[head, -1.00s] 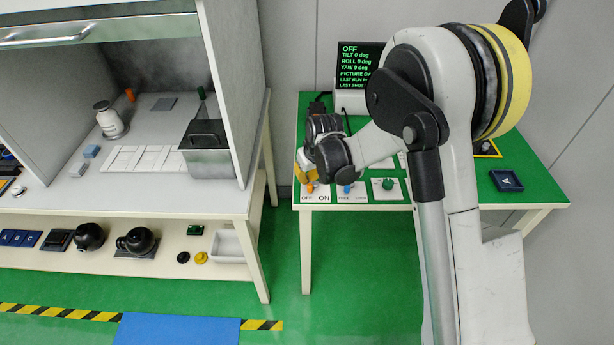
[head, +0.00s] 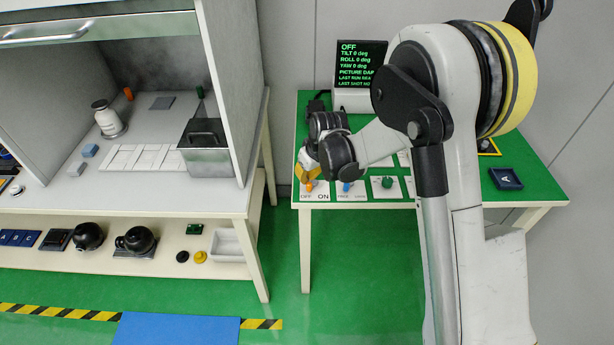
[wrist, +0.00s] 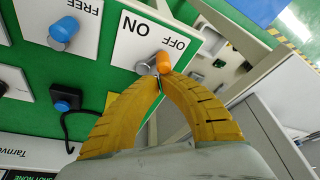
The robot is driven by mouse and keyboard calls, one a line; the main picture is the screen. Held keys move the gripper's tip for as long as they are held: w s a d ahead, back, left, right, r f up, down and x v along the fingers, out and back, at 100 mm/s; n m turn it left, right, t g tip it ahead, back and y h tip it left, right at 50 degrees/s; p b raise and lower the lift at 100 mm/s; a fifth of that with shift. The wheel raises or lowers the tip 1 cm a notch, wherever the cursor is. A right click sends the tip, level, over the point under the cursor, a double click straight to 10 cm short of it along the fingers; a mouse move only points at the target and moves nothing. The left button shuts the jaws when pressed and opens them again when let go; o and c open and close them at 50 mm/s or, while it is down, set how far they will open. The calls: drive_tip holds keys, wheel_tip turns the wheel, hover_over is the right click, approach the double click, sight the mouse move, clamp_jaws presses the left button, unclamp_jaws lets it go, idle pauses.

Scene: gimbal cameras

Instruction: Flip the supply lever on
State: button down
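The supply lever (wrist: 163,62) has an orange tip on a silver stem and stands on a white plate (wrist: 186,60) marked OFF and ON. In the wrist view it leans toward the OFF side. In the head view its orange tip (head: 309,186) shows just below my gripper, above the OFF label. My gripper (wrist: 160,79) has yellow fingers that come together at the tips, with nothing seen between them. The tips are right beside the orange lever tip; I cannot tell whether they touch it. The display (head: 360,64) reads OFF at the top.
A blue knob (head: 346,187) on a FREE plate and a green knob (head: 387,183) stand to the right on the green table (head: 450,186). A dark tile marked A (head: 506,179) lies farther right. A white hooded bench (head: 130,200) stands to the left, across a gap.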

drive_tip(key=shift+n, duration=0.3)
drive_tip(key=n, duration=0.2)
drive_tip(key=n+g+y, duration=0.1)
drive_tip(key=n, duration=0.1)
drive_tip(key=shift+s+d, duration=0.2)
drive_tip(key=shift+s, duration=0.2)
drive_tip(key=n, duration=0.1)
drive_tip(key=n+g, duration=0.1)
drive_tip(key=n, duration=0.2)
drive_tip(key=shift+s+d+n+y+b, duration=0.3)
drive_tip(key=shift+s+d+y, duration=0.05)
drive_tip(key=shift+d+y, duration=0.05)
drive_tip(key=shift+w, duration=0.1)
drive_tip(key=shift+w+a+g, duration=0.1)
drive_tip(key=shift+w+g, duration=0.2)
drive_tip(key=shift+w, duration=0.4)
